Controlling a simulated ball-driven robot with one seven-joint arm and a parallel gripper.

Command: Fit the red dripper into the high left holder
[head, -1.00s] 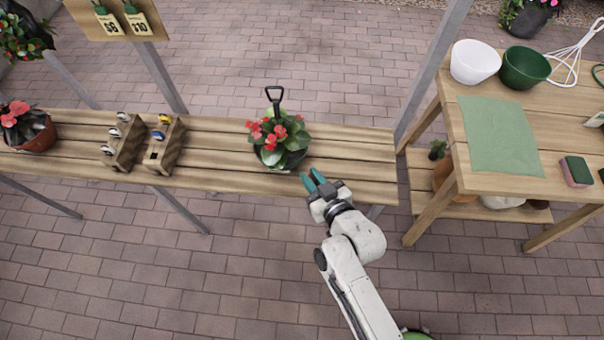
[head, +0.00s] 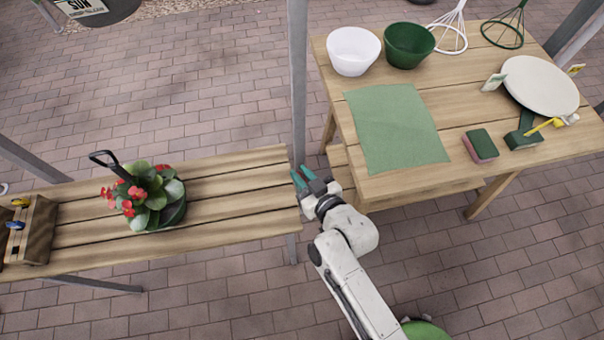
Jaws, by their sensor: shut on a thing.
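My gripper (head: 301,176), with teal fingers, is over the right end of the slatted wooden bench (head: 235,185), close to the grey post. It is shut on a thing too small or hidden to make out. I cannot see a red dripper anywhere. A wooden rack (head: 35,233) on the bench is cut by the left edge. It carries a yellow piece (head: 20,202) and a blue piece (head: 15,225). I cannot pick out the high left holder in this view.
A potted red-flowered plant (head: 150,200) with a black-handled tool stands on the bench. A grey post (head: 298,90) rises behind my gripper. The right table (head: 460,110) holds a green mat (head: 396,127), white bowl (head: 353,50), green bowl (head: 408,44), sponge (head: 481,146) and white plate (head: 540,86).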

